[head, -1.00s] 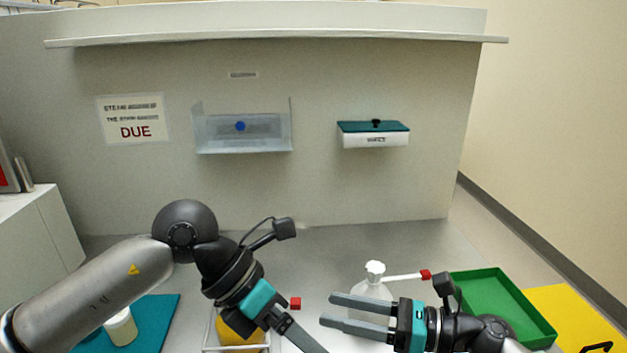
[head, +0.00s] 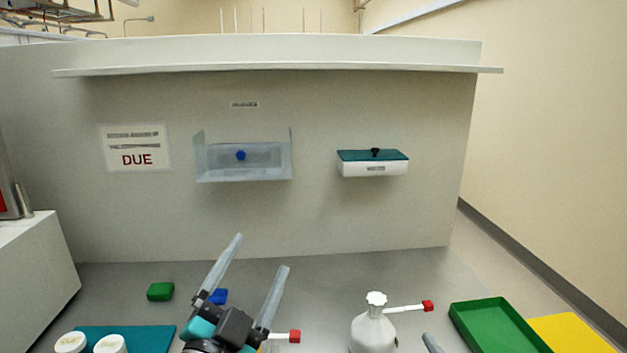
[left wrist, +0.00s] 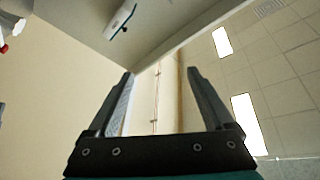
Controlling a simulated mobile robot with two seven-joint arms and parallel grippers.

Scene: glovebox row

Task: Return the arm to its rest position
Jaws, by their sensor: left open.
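My left gripper (head: 261,252) is open and empty, low in the head view left of centre. Its two fingers point up toward the back panel, well apart. In the left wrist view its fingers (left wrist: 160,73) are spread with nothing between them; wall and ceiling show beyond.
A teal mat (head: 150,335) with two white-lidded jars lies front left. A green block (head: 160,291) and a partly hidden blue block (head: 219,296) lie behind. A green tray (head: 497,325) and yellow mat (head: 571,333) are at right. Wall bins hang behind. The back counter is mostly clear.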

